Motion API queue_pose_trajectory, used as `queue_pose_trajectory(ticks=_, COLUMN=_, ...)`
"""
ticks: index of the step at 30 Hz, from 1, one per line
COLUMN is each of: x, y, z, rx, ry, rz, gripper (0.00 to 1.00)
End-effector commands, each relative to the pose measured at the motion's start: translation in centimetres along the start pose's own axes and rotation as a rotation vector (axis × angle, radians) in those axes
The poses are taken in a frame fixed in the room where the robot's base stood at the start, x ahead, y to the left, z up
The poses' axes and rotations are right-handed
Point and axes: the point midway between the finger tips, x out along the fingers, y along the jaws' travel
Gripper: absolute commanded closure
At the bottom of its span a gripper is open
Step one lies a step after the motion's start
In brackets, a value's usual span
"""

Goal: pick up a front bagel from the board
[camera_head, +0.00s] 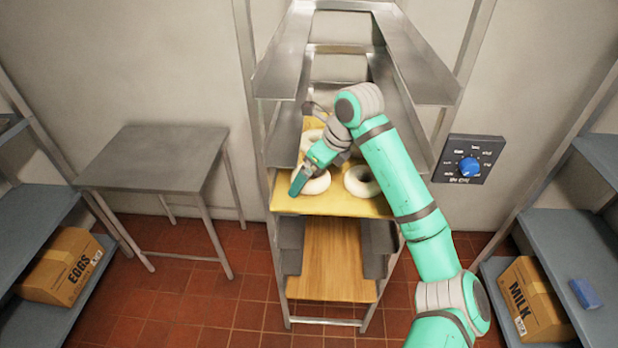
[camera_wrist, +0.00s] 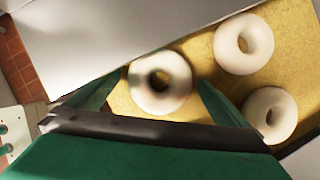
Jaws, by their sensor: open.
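A yellow board (camera_head: 345,203) lies on a shelf of the metal rack and bears pale ring-shaped bagels. A front-left bagel (camera_head: 317,184) sits under my gripper (camera_head: 300,180), partly hidden by it. A front-right bagel (camera_head: 361,181) lies beside it, and another bagel (camera_head: 308,138) shows farther back. In the wrist view, one bagel (camera_wrist: 160,82) is between my open fingers, beyond their tips or level with them; I cannot tell whether they touch it. Two other bagels (camera_wrist: 243,44) and (camera_wrist: 270,114) lie to the right on the board. My gripper is open and holds nothing.
The metal rack's side rails (camera_head: 287,75) flank the board closely. A bare wooden board (camera_head: 331,262) lies on the lower level. A metal table (camera_head: 155,158) stands left with a clear top. A wall dial (camera_head: 469,166) is at right. Egg (camera_head: 62,266) and milk (camera_head: 532,300) boxes sit on side shelves.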

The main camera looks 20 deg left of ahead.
Motion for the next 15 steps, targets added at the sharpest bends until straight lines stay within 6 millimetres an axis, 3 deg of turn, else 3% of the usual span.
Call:
queue_pose_trajectory(ticks=2, x=-0.03, y=-0.03, z=-0.04, rx=0.001, ry=0.000, rz=0.000, gripper=0.02)
queue_pose_trajectory(ticks=7, x=-0.03, y=-0.01, z=-0.03, rx=0.000, ry=0.000, rz=0.000, gripper=0.43)
queue_pose_trajectory(ticks=15, x=-0.01, y=0.08, z=0.13, rx=-0.002, ry=0.000, rz=0.001, gripper=0.44)
